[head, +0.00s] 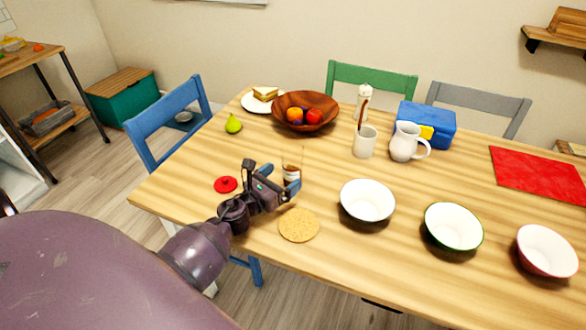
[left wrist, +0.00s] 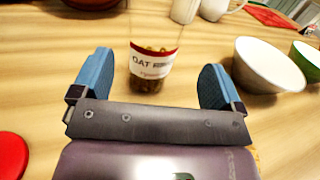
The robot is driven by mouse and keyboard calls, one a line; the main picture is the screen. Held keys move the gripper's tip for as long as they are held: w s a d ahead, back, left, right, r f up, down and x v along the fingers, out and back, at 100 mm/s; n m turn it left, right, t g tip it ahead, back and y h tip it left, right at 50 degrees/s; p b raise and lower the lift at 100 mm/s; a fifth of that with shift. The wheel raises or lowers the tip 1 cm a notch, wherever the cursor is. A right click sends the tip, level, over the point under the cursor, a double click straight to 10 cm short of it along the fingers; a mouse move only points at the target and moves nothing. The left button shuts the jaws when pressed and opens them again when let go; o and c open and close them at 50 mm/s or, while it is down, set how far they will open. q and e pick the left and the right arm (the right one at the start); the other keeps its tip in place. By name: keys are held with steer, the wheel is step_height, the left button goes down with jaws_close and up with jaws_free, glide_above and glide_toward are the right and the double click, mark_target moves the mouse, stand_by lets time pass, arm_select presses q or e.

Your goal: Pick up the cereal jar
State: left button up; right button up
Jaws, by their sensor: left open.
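The cereal jar (left wrist: 155,60) is clear, with a white and red label reading "OAT" and brown contents low inside. It stands upright on the table, and its top is cut off in the left wrist view. In the head view the jar (head: 291,172) is partly hidden behind my left gripper (head: 277,180). In the left wrist view my left gripper (left wrist: 154,85) is open, its blue fingers on either side of the view, with the jar centred just beyond the gap. The fingers do not appear to touch it. My right gripper is not in view.
A red lid (head: 225,184) and a round cork mat (head: 299,225) lie near my left arm. A white bowl (head: 367,201) stands to the right of the jar. Behind are a wooden fruit bowl (head: 279,112), a cup (head: 365,142) and a pitcher (head: 405,141).

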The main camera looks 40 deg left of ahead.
mark_target(294, 164)
arm_select(q)
steer(key=shift+w+a, duration=0.2)
steer(key=shift+w, duration=2.95)
steer(key=c, duration=1.3)
